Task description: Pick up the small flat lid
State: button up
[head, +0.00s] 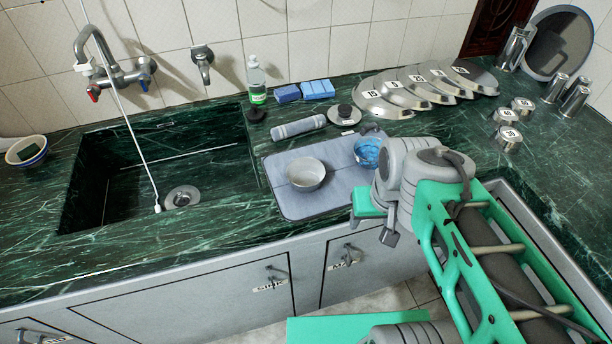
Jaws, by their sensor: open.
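A small round grey disc with a dark knob (343,113) lies on the green marble counter behind the mat; it may be the small flat lid, but I cannot be sure. Several larger round metal lids with number labels (372,95) overlap in a row to its right. My gripper (381,222) is open, hanging over the counter's front edge by the right side of the grey mat. It is apart from the disc and the lids. My wrist hides part of its fingers and some of the counter behind.
The sink (120,180) is left; small metal canisters (508,139) are right.

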aim_at(342, 115)
jog(key=u, duration=3.6)
jog(key=k, duration=0.7)
jog(key=z, duration=1)
